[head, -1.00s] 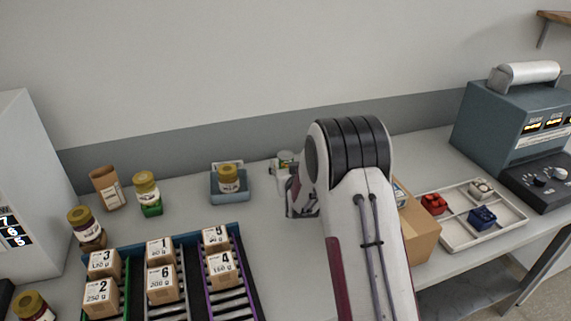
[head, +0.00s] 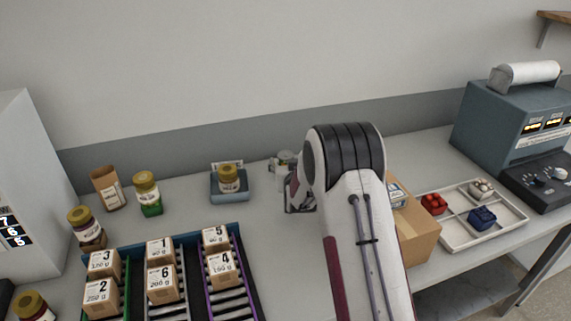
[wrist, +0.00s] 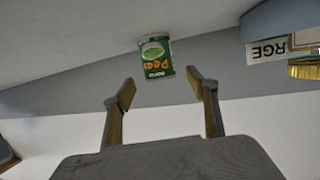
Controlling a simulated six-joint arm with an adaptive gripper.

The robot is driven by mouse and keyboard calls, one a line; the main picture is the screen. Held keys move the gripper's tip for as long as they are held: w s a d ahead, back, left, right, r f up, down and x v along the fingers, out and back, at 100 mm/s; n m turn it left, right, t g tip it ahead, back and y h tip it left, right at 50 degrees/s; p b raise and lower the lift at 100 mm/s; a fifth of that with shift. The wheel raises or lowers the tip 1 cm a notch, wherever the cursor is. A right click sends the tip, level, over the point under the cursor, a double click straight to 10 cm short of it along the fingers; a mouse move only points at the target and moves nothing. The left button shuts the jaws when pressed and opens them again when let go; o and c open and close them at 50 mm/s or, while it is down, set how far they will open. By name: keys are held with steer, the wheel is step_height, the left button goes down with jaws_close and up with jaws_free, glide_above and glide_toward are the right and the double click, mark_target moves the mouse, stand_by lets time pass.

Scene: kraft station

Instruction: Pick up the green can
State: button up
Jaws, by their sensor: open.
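The green can (wrist: 157,60), with a "Peas" label, is ahead of my gripper (wrist: 161,88) in the wrist view. It appears upside down there, between the lines of the two fingers and beyond their tips. The fingers are apart, with nothing between them. My arm hides much of the fingers there.
A blue bin (head: 229,196) with a gold-lidded jar (head: 228,173) stands left of the can. Numbered boxes (head: 161,270) sit on racks at front left. A cardboard box (head: 417,235) and a divided tray (head: 462,240) are right of my arm. The wall rises behind.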

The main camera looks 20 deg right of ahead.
mark_target(286, 154)
steer(key=shift+w, duration=0.1)
steer(key=shift+x, duration=2.5)
steer(key=shift+r, duration=0.1)
steer(key=c, duration=1.3)
